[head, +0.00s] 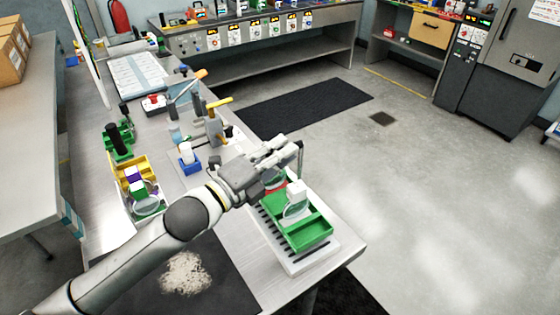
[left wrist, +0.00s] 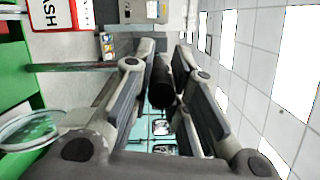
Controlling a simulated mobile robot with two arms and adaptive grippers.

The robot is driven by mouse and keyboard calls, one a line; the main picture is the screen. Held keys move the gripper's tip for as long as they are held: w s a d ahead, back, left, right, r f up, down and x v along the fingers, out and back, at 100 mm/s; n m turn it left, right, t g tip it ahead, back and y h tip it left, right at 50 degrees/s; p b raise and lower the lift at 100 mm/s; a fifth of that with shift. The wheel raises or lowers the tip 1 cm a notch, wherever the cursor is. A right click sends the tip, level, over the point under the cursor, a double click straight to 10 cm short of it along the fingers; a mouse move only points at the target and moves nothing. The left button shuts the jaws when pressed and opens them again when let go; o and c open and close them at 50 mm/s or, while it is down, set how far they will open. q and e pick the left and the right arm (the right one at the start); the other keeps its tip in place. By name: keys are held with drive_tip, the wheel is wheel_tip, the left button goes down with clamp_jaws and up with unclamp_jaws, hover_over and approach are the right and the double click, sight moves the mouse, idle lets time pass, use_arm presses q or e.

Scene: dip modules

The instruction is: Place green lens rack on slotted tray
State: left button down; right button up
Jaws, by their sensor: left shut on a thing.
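The green lens rack (head: 309,233) is an open green box with a divider, a round clear lens and a white block in it. It also shows at the left edge of the left wrist view (left wrist: 14,85), with a thin post running toward my fingers. The white slotted tray (head: 318,259) with dark slots is directly under the rack; I cannot tell whether they touch. My left gripper (head: 288,152) is above the rack, shut on its dark handle, which shows between the fingers in the left wrist view (left wrist: 163,82). My right gripper is out of view.
The tray lies near the bench's front-right corner, with open floor (head: 420,190) beyond. Left of my arm stand a yellow rack (head: 128,172), a blue holder (head: 189,163) and a green stand (head: 118,140). A dark mat (head: 215,270) with a pale pile (head: 184,274) lies in front.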

use_arm(q)
wheel_tip(320, 180, down, 3)
drive_tip(key=shift+r+p, duration=0.1)
drive_tip(key=shift+p, duration=0.4)
drive_tip(key=shift+f, duration=0.2)
drive_tip(key=c, duration=1.4)
unclamp_jaws()
drive_tip(key=shift+s+a, duration=0.1)
